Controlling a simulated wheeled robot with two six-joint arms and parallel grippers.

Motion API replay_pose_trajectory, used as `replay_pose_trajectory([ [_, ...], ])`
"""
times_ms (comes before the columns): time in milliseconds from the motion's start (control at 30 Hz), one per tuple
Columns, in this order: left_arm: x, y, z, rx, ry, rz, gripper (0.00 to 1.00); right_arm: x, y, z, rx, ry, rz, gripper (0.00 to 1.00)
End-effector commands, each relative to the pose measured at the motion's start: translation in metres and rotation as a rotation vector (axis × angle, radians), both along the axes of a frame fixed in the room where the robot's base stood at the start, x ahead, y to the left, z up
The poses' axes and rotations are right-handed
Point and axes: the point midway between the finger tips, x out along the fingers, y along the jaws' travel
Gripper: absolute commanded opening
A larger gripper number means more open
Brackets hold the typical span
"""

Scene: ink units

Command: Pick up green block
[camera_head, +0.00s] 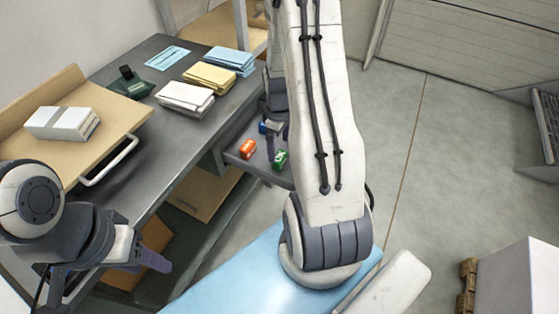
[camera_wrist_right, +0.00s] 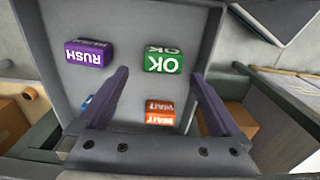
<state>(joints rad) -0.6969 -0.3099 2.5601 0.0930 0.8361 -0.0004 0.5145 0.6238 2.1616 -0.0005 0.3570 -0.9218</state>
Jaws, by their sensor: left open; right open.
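The green block (camera_head: 280,160), marked OK, lies in a grey open drawer or tray (camera_head: 240,164) beside the desk. In the right wrist view the green block (camera_wrist_right: 163,62) lies just beyond and between the fingertips of my right gripper (camera_wrist_right: 158,76). That gripper is open and empty, above the tray; in the head view the gripper (camera_head: 271,143) is partly hidden by my right arm. I cannot tell its exact height over the block. My left gripper (camera_head: 150,264) is open and empty at the lower left, well away from the tray.
In the tray are an orange WAIT block (camera_wrist_right: 160,114), a purple RUSH block (camera_wrist_right: 89,53) and a blue block (camera_wrist_right: 87,103) partly behind a finger. The tray walls stand close around. The grey desk (camera_head: 150,120) holds paper stacks (camera_head: 186,98) and a stamp (camera_head: 130,86).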

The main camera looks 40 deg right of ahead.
Motion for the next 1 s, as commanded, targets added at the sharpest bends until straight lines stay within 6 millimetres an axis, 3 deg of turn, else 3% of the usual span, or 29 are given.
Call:
replay_pose_trajectory([
  [433, 0.0, 0.0, -0.005, 0.0, 0.0, 0.0, 0.5, -0.007, 0.002, -0.052, 0.001, 0.002, 0.0, 1.0],
  [733, 0.0, 0.0, -0.005, 0.0, 0.0, 0.0, 0.5, -0.006, 0.002, -0.057, -0.001, -0.001, -0.001, 1.0],
  [767, 0.0, 0.0, -0.005, 0.0, 0.0, 0.0, 0.5, -0.006, 0.002, -0.057, -0.001, -0.001, -0.001, 0.92],
  [900, 0.0, 0.0, -0.005, 0.0, 0.0, 0.0, 0.5, -0.006, 0.002, -0.056, -0.001, -0.001, -0.001, 0.39],
  [967, 0.0, 0.0, -0.005, 0.0, 0.0, 0.0, 0.5, -0.006, 0.002, -0.056, -0.001, -0.001, -0.001, 0.17],
  [1000, 0.0, 0.0, -0.005, 0.0, 0.0, 0.0, 0.5, -0.006, 0.002, -0.056, -0.001, -0.001, -0.001, 0.17],
])
